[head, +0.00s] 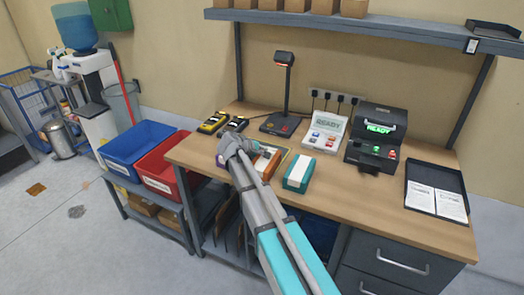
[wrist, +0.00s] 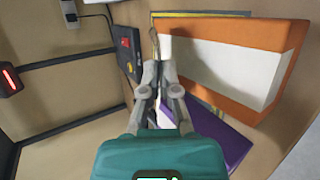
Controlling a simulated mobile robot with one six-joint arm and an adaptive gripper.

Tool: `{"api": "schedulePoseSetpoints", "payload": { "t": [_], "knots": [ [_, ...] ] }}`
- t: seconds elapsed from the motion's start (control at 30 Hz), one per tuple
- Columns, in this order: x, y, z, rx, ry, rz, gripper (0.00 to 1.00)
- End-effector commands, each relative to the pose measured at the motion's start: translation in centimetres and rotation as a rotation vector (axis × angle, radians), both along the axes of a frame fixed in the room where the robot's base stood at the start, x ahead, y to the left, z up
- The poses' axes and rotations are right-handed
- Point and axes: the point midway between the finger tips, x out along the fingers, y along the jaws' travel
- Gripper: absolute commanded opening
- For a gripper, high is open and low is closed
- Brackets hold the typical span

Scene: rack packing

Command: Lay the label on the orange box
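The orange box (wrist: 235,62), with a broad white band across it, lies on the workbench to the right of my fingertips in the wrist view. In the head view my arm partly covers the orange box (head: 268,164). My gripper (wrist: 160,70) has its fingers close together beside the box's left edge. A thin pale strip (wrist: 154,40) stands out from between the fingertips, seen nearly edge-on; it looks like the label, but its face is not visible. In the head view my gripper (head: 232,145) is at the box's left end, and the label cannot be made out.
A purple item (wrist: 222,135) lies close beside the orange box. A teal box (head: 299,173) with a white band stands to the right. A scanner stand (head: 280,125), two lit READY devices and a black tray (head: 436,194) with white sheets occupy the bench. The front right bench is clear.

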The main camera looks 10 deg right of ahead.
Motion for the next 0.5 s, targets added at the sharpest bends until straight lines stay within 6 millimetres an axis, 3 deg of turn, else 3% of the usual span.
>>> {"api": "schedulePoseSetpoints", "payload": {
  "t": [0.2,0.5],
  "knots": [
    [0.00,-0.02,-1.46,0.000,0.000,0.000,0.00],
    [0.00,-0.05,-1.69,0.000,0.000,0.000,0.00]
  ]
}}
